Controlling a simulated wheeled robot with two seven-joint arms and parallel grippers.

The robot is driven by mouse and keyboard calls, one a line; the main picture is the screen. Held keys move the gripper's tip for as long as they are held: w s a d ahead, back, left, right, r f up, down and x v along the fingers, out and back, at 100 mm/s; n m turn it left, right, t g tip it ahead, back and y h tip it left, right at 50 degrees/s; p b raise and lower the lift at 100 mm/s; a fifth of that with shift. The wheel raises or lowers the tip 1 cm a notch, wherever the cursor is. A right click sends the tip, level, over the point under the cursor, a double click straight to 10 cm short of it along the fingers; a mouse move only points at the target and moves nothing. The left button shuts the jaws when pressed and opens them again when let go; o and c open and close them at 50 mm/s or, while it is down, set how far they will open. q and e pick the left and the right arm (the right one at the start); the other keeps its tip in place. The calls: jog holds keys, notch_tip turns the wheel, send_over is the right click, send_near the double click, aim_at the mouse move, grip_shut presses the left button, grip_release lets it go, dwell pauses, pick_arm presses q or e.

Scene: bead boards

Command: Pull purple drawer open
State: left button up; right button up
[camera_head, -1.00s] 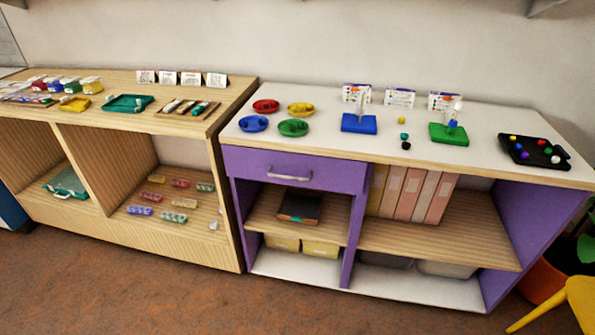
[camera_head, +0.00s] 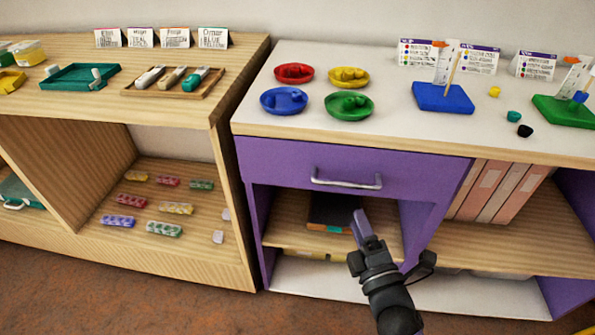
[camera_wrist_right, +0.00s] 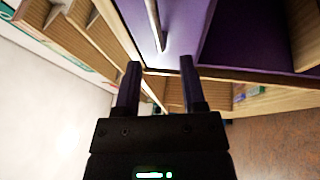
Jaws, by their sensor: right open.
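The purple drawer (camera_head: 270,158) sits under the white top of the right cabinet, its front flush and closed. Its silver bar handle (camera_head: 346,183) is at the middle of the front. My right gripper (camera_head: 360,224) is below the handle, apart from it, in front of the open shelf. In the right wrist view the gripper (camera_wrist_right: 160,68) is open with nothing between its fingers. The handle (camera_wrist_right: 154,24) shows there just beyond the fingertips, along the drawer front (camera_wrist_right: 180,18). My left gripper is not in view.
On the white top (camera_head: 390,122) stand coloured dishes, a blue peg board (camera_head: 443,98) and a green one (camera_head: 566,112). A dark box (camera_head: 332,210) lies on the shelf below the drawer. A wooden cabinet (camera_head: 185,255) stands close on the left.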

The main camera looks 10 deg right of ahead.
aim_at(346, 183)
jog(key=b+x, duration=0.2)
jog(key=x, duration=0.6)
jog(key=shift+w+d+r, duration=0.15)
jog(key=shift+w+r, duration=0.05)
jog(key=shift+w, duration=0.05)
jog(key=shift+w+r, duration=0.15)
jog(key=shift+w, duration=0.05)
jog(key=shift+c, duration=0.2)
grip_shut()
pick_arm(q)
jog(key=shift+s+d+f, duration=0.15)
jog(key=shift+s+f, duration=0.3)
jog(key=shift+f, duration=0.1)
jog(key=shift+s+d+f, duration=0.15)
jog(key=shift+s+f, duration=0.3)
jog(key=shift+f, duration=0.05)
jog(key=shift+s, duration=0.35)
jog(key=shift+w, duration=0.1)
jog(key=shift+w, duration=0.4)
